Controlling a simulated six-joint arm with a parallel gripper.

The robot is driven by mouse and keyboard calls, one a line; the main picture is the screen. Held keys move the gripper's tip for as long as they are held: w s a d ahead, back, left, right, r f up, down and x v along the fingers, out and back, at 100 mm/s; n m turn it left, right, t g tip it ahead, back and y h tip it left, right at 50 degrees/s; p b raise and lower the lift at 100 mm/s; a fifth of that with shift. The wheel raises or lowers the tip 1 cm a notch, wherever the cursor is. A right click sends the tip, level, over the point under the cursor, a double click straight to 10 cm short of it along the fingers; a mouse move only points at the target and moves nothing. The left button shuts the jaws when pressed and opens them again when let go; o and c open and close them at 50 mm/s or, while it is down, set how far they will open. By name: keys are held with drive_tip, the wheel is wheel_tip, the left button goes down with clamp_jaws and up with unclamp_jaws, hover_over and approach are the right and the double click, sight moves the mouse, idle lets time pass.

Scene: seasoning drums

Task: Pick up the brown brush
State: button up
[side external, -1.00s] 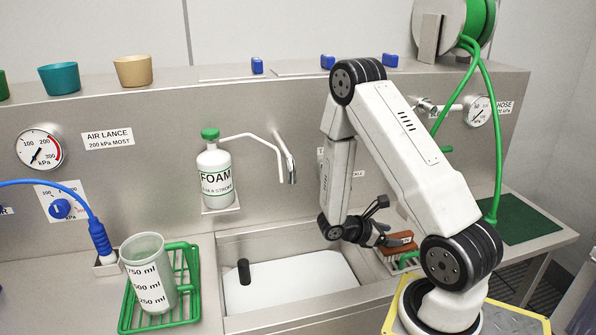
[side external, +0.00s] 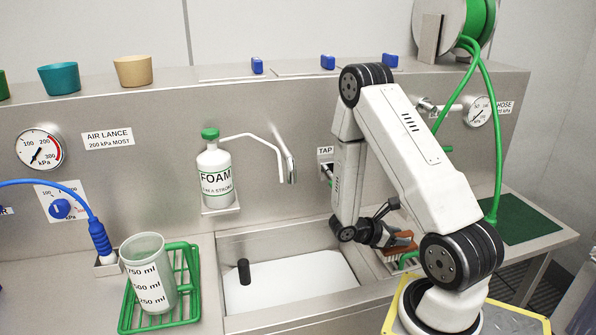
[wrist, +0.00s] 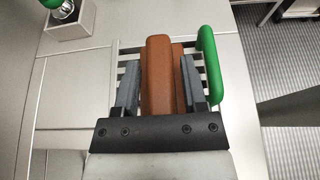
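The brown brush (side external: 403,241) lies on a small rack at the right of the sink. In the wrist view the brush (wrist: 158,75) runs lengthwise between the two dark fingers of my gripper (wrist: 160,88). A second brown part shows along its right side. The fingers are spread, one on each side of the brush, with a thin gap at the left finger; contact on the right is unclear. In the side view my gripper (side external: 385,228) is at the brush, one finger raised behind it. The brush's underside is hidden.
A green bar (wrist: 208,65) of the rack stands close to the right finger. The sink (side external: 290,285) is left of my gripper. A jug (side external: 148,270) stands on a green rack further left. A tap and foam bottle (side external: 214,178) are at the back wall.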

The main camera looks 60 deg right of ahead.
sight(398, 234)
clamp_jaws()
drive_tip(key=shift+r, duration=0.2)
drive_tip(key=shift+r, duration=4.85)
